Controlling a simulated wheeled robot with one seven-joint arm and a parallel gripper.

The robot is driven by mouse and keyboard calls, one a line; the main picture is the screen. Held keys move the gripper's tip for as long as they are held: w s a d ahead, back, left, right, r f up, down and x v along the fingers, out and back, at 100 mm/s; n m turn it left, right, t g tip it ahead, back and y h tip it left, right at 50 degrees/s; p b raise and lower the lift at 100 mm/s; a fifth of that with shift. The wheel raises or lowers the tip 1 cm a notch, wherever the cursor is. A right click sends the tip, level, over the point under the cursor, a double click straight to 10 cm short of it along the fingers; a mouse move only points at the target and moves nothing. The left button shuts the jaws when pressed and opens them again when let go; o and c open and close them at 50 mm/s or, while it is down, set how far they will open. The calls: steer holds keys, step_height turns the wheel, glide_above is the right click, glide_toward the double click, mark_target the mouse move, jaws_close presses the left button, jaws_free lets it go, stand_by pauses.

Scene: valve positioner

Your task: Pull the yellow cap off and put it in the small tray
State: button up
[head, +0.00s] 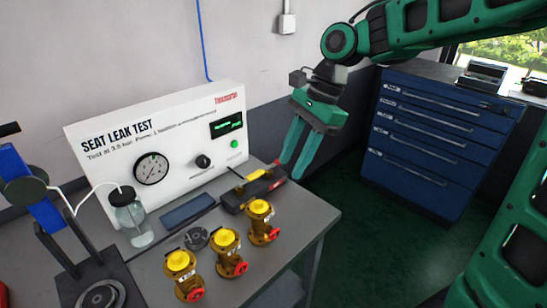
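Three brass valves with red parts at their lower ends stand near the front of the bench. Each has a yellow top: the left one (179,261), the middle one (229,237) and the right one (260,207). I cannot tell which is the task's yellow cap. A flat dark blue tray-like piece (188,210) lies behind the valves. A dark holder (232,204) with a yellow and red item stands to its right. I cannot tell which is the small tray. My gripper (290,170) is open and empty, pointing down by the holder's right end.
The white seat leak test panel (105,160) stands at the back of the bench. A glass bottle (132,220) and a dark stand (75,270) are at left. A dark round disc (196,239) lies behind the valves. A blue drawer cabinet (430,150) stands behind at right.

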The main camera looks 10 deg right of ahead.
mark_target(260, 202)
steer(key=shift+m, duration=0.4)
steer(key=a+f, duration=0.2)
steer(key=f, duration=0.1)
steer(key=a+f, duration=0.5)
steer(key=f, duration=0.1)
steer(key=shift+s+a+f, duration=0.3)
steer(key=shift+a, duration=0.05)
jaws_close()
steer(key=shift+s, duration=0.1)
